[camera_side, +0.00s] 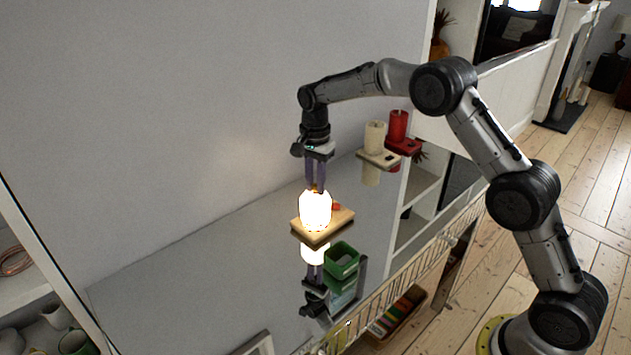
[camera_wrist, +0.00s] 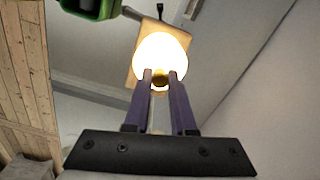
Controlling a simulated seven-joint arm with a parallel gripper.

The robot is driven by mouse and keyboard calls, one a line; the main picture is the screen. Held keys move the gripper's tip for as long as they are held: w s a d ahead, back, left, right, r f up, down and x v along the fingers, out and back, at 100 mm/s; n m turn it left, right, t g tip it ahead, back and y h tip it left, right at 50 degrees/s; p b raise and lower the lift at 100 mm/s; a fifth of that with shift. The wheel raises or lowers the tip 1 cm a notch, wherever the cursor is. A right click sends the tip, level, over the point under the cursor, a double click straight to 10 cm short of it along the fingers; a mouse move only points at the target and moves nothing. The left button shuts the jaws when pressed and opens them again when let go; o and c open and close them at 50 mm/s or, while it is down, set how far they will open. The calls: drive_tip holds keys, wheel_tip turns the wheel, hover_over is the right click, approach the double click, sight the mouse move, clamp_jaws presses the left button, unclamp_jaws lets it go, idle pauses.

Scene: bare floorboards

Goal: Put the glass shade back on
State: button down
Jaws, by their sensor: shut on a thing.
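The glass shade (camera_side: 315,211) glows bright white over a small wooden base (camera_side: 338,221). The shade looks upright, but its glare hides whether its lower edge touches the base. My gripper (camera_side: 316,188) points straight down from above, its two purple fingers shut on the top of the shade. In the wrist view my gripper (camera_wrist: 160,76) has its fingertips on either side of a small dark gold knob on the shade (camera_wrist: 160,52). Part of the wooden base (camera_wrist: 148,27) shows behind the shade. A small red-orange piece (camera_side: 337,207) lies on the base beside the shade.
The grey top is glossy and mirrors the lamp and my gripper. A green open box (camera_side: 341,259) stands close in front of the base. A cream candle (camera_side: 375,137) and a red candle (camera_side: 398,125) stand on holders behind to the right. The left of the top is clear.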

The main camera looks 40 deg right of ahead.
drive_tip(key=shift+f, duration=1)
idle(0.3)
drive_tip(key=c, duration=0.7)
unclamp_jaws()
drive_tip(key=shift+r, duration=3.5)
drive_tip(key=shift+r, duration=0.1)
